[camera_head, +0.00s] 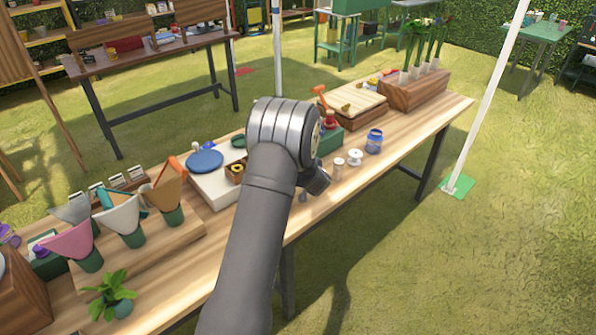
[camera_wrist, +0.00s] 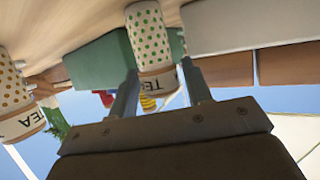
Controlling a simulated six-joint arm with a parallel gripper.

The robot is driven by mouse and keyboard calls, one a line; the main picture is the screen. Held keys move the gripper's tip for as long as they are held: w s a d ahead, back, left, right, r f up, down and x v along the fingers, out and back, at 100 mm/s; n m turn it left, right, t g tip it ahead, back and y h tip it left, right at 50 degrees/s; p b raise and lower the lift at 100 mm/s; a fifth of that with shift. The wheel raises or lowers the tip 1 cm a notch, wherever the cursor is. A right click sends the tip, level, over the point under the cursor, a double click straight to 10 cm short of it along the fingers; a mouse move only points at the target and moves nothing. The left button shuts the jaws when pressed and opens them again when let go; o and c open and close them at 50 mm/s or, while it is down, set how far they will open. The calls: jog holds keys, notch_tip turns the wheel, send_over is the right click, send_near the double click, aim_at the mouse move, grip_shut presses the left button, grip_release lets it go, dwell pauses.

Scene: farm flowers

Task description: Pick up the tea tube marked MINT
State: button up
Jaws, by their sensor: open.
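In the wrist view, a white tube with green dots (camera_wrist: 150,38) and a partly hidden dark "TE…" label shows between the two fingers of my gripper (camera_wrist: 159,66). The gripper is open, with a finger on each side of the tube in the picture. I cannot tell whether the tube is fully between the fingers or just beyond them. A second white tube with gold dots (camera_wrist: 16,98), lettered "TEA", is at the left edge. I cannot read MINT on either tube. In the head view my arm hides the fingers and the tubes are not clear.
In the wrist view a green box (camera_wrist: 98,62) lies behind the tubes. In the head view, a small pale jar (camera_head: 338,168), a white spool-like object (camera_head: 355,158) and a blue jar (camera_head: 374,141) stand near the front edge of the wooden table (camera_head: 425,118). A wooden planter (camera_head: 415,92) stands farther right.

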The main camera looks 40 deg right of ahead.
jog(key=shift+w+d+f, duration=0.1)
jog(key=shift+w, duration=0.1)
jog(key=c, duration=0.8)
jog(key=shift+o, duration=0.2)
